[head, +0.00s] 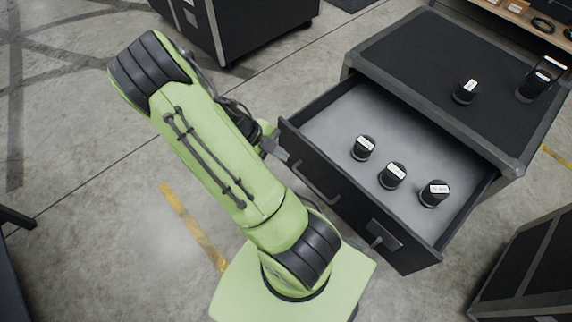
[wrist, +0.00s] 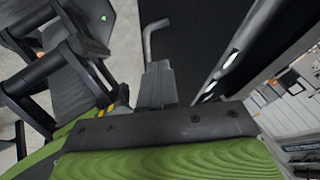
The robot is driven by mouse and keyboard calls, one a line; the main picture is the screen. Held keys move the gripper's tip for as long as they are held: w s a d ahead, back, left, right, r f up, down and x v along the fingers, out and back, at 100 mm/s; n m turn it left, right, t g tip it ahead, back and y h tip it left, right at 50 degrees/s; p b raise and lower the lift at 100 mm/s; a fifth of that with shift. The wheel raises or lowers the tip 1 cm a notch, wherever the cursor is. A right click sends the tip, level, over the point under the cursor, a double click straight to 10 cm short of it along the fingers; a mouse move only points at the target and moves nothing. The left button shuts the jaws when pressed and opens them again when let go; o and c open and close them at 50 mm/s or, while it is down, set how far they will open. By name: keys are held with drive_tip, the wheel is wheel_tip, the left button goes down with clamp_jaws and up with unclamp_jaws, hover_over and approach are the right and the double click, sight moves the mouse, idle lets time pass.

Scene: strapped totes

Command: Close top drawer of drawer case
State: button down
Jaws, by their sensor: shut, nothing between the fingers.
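The drawer case (head: 440,62) is dark with grey metal edging and stands at the right in the head view. Its top drawer (head: 410,119) is pulled well out toward the lower left. Three black cylinders with white labels (head: 393,176) stand upright inside on the grey drawer floor. My gripper (head: 284,157) is shut and empty at the left part of the drawer front, near the bent handle (head: 318,184). In the wrist view, my shut fingers (wrist: 160,70) are close to a grey bent handle bar (wrist: 149,38). I cannot tell whether they touch it.
A black cylinder (head: 465,92) and another dark object (head: 535,85) stand on the case top. Another dark case (head: 245,22) is at the back, and one (head: 530,265) is at the lower right.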

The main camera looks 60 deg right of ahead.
drive_tip(key=b, duration=0.1)
approach(310, 172)
drive_tip(key=x, duration=0.4)
drive_tip(key=shift+s+d+f, duration=0.1)
drive_tip(key=shift+s+f, duration=0.1)
drive_tip(key=shift+f, duration=0.15)
drive_tip(key=shift+d, duration=0.1)
